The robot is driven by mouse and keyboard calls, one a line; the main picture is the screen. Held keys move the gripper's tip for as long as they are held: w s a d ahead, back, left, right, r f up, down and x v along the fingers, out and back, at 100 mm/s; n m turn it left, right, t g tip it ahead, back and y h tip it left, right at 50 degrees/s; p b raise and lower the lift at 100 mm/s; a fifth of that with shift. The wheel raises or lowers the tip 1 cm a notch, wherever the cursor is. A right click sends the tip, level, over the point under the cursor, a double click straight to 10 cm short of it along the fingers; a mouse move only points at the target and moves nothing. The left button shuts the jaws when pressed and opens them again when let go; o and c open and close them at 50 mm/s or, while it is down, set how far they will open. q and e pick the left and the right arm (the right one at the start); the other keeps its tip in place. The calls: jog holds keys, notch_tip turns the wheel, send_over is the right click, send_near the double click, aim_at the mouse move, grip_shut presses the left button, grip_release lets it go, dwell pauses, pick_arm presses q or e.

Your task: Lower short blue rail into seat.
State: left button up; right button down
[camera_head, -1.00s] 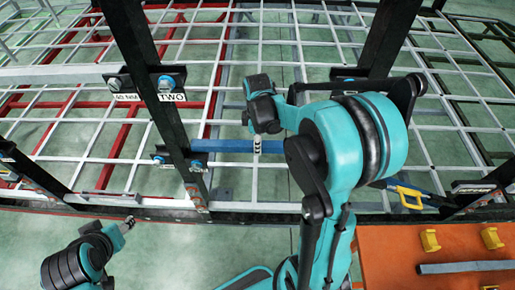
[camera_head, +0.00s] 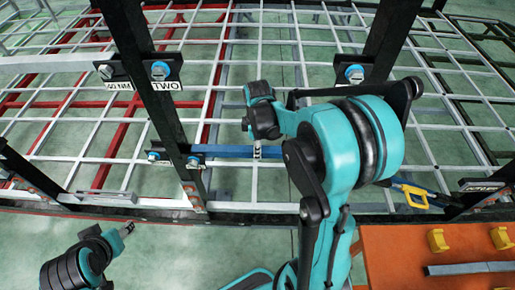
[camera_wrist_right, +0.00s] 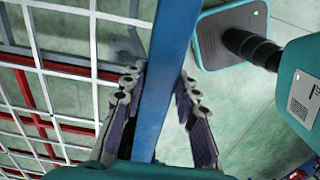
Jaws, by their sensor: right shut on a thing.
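The short blue rail (camera_head: 225,151) lies roughly level across the head view. Its left end is at the bracket with blue bolt heads (camera_head: 193,161) on the dark left post. Whether it rests in the seat cannot be told; its right part is hidden behind my right arm. My right gripper (camera_head: 257,150) is shut on the rail, pointing down. In the right wrist view the rail (camera_wrist_right: 165,75) passes between both fingers (camera_wrist_right: 155,100). My left gripper (camera_head: 127,229) is at the lower left, apart from the rail, and its opening is too small to judge.
Dark upright posts stand left (camera_head: 150,70) and right (camera_head: 385,45) of my right arm. The post sign reads TWO (camera_head: 163,86). A white and red grid (camera_head: 110,120) lies behind. An orange table (camera_head: 400,240) with yellow blocks and a grey bar is at the lower right.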

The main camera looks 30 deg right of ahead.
jog(key=shift+f, duration=0.25)
jog(key=c, duration=1.1)
grip_release()
jog(key=shift+o, duration=0.2)
jog(key=shift+r, duration=0.1)
notch_tip(320, 180, up, 12)
jog(key=s+a+f+m+t+b, duration=0.3)
jog(key=s+a+f+m+b, duration=0.2)
jog(key=f+b, duration=0.3)
jog(key=s+a+f+m+t+b, duration=0.4)
jog(key=s+a+f+m+b, duration=0.1)
jog(key=f, duration=0.4)
jog(key=s+m+b, duration=0.1)
jog(key=b, duration=0.1)
jog(key=shift+a+f+m+b, duration=0.25)
jog(key=shift+a+m+b, duration=0.1)
jog(key=shift+m, duration=0.05)
